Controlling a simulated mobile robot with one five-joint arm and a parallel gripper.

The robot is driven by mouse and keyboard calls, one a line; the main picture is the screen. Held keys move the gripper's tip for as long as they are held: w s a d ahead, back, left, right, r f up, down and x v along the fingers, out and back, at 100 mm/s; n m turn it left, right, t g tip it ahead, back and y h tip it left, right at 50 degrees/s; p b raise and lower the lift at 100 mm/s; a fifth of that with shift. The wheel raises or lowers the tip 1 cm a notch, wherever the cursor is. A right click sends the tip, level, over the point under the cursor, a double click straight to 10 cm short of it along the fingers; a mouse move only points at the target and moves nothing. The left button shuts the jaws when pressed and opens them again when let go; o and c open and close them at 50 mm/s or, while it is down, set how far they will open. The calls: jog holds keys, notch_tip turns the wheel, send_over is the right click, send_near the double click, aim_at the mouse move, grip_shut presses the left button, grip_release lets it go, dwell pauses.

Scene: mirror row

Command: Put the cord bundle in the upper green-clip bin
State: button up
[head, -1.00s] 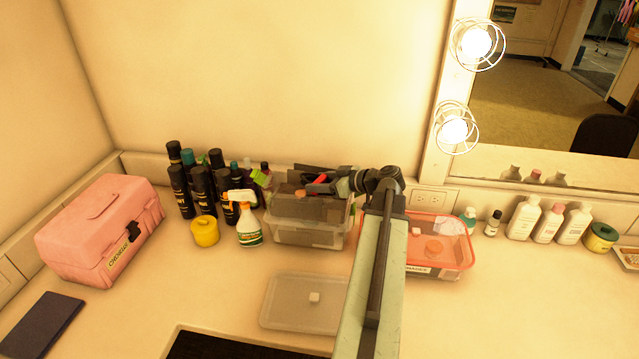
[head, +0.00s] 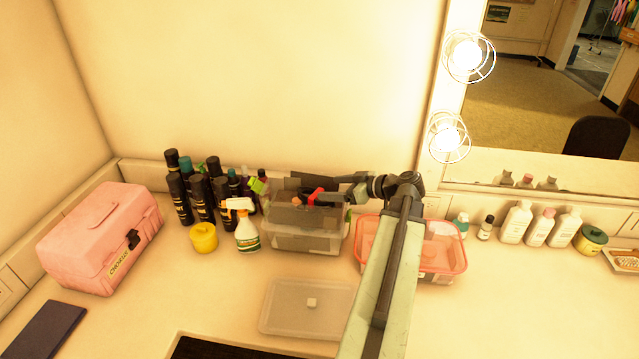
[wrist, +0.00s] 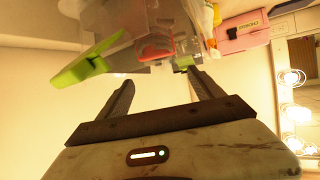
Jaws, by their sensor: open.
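The clear green-clip bin (head: 290,243) stands against the back wall, left of my arm. In the wrist view its green clips (wrist: 85,63) show at the far side of my fingers. A red looped thing, probably the cord bundle (head: 315,196), shows at the top of the clear bin; it also shows in the wrist view (wrist: 157,45), just beyond my fingertips. I cannot tell whether it lies inside or on the rim. My gripper (wrist: 161,77) is open with nothing between its fingers. In the head view its fingers are hard to separate from dark shapes over the bin.
An orange-rimmed bin (head: 452,262) stands right, partly behind my arm. A spray bottle (head: 246,232), a yellow tub (head: 203,238) and dark bottles (head: 180,200) crowd the bin's left. A pink case (head: 100,238) is at far left. A clear lid (head: 290,310) lies in front.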

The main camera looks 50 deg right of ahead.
jog(key=p+v, duration=0.1)
jog(key=v, duration=0.4)
dwell(1.2)
jog(key=shift+s, duration=0.1)
